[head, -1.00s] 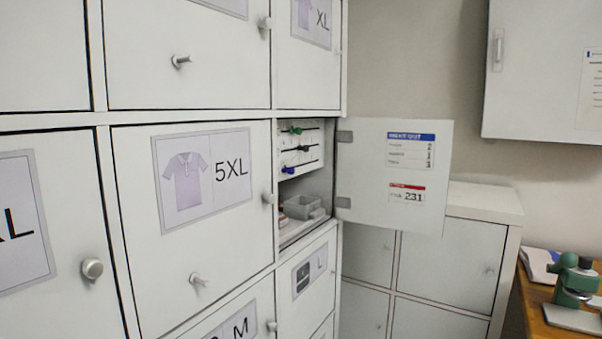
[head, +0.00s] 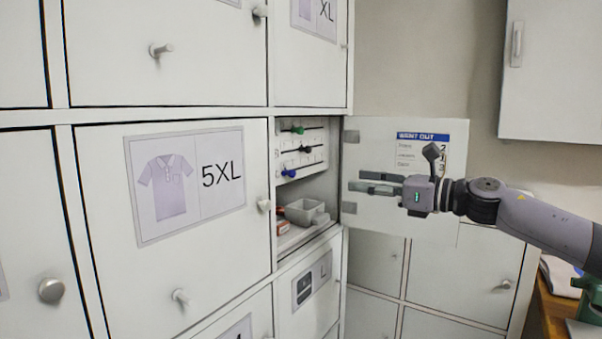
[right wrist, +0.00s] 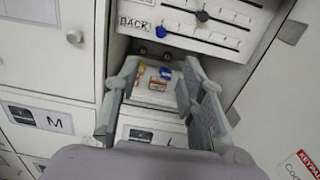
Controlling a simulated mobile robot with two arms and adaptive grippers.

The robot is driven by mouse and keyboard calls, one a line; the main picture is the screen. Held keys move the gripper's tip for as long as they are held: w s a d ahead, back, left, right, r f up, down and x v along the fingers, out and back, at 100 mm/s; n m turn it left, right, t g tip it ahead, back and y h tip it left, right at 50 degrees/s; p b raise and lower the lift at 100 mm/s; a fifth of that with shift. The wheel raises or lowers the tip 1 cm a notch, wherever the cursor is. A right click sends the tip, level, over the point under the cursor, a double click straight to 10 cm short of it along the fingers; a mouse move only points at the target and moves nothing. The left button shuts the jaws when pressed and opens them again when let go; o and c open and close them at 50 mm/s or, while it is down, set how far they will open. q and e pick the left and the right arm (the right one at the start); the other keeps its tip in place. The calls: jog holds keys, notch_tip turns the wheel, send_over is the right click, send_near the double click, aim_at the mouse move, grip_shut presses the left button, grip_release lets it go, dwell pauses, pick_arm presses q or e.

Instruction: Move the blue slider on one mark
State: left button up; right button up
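The blue slider (head: 289,173) is the lowest of three knobs on a white panel (head: 314,140) inside the open locker. It sits near the left end of its slot, below the black slider (head: 305,150) and the green slider (head: 298,130). In the right wrist view the blue slider (right wrist: 161,32) shows above the fingers. My right gripper (head: 358,182) is in front of the open door, right of the panel and apart from it. Its fingers (right wrist: 161,66) are spread with nothing held between them. My left gripper is not in view.
The open locker door (head: 375,140) stands behind my right gripper. Below the panel, a grey bin (head: 303,211) and a small orange box (head: 283,228) sit on the shelf. Closed locker doors (head: 100,195) fill the left. There is free room before the opening.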

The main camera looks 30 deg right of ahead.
jog(key=p, duration=1)
send_near(294, 174)
jog(key=p+x, duration=0.4)
jog(key=x, duration=0.3)
jog(key=shift+w+r, duration=0.2)
jog(key=shift+w+a+f, duration=0.2)
jog(key=shift+w+a, duration=0.1)
jog(key=shift+w, duration=0.15)
jog(key=shift+c, duration=0.3)
grip_shut()
